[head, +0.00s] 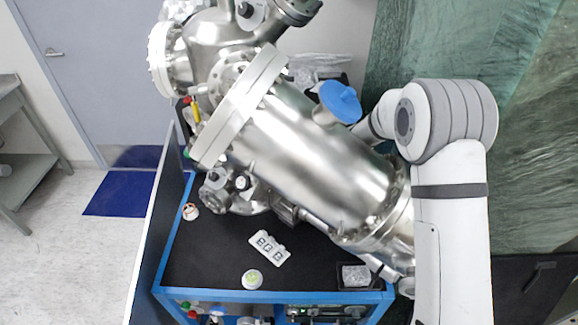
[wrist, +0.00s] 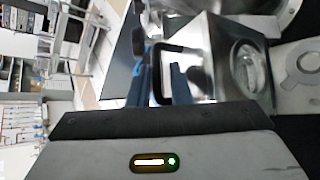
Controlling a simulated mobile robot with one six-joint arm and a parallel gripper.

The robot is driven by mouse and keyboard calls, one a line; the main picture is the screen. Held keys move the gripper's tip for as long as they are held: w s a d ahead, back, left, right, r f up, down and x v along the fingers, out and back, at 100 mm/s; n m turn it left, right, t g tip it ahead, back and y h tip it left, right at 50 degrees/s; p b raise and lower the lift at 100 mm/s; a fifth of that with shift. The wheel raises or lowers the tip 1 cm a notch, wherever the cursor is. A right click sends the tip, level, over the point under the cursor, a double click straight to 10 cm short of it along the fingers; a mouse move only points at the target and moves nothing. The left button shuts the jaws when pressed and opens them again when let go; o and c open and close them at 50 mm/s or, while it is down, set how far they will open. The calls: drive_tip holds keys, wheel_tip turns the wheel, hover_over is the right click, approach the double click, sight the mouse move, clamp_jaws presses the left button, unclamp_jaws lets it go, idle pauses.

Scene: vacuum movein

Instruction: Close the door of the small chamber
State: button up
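In the wrist view a shiny steel box-like part (wrist: 215,55) with a round glass window (wrist: 247,66) lies just beyond my gripper (wrist: 167,72). It may be the small chamber or its door; I cannot tell how far the door stands open. Dark narrow pieces, perhaps my fingers or a handle, sit at its left edge. I cannot tell whether they touch it. In the head view the large steel vessel (head: 310,155) lies across the bench. My arm reaches down at its right end, and my gripper is hidden there.
The blue-framed bench (head: 200,265) has a dark top with a white device (head: 269,248), a small round jar (head: 252,280) and a clear block in a tray (head: 356,275). A green curtain hangs behind my arm. Open floor (head: 85,250) lies at left.

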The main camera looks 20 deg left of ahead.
drive_tip(key=shift+r, duration=0.1)
drive_tip(key=b+v, duration=0.2)
drive_tip(key=v, duration=0.5)
drive_tip(key=shift+d+r, duration=0.2)
drive_tip(key=shift+d, duration=0.05)
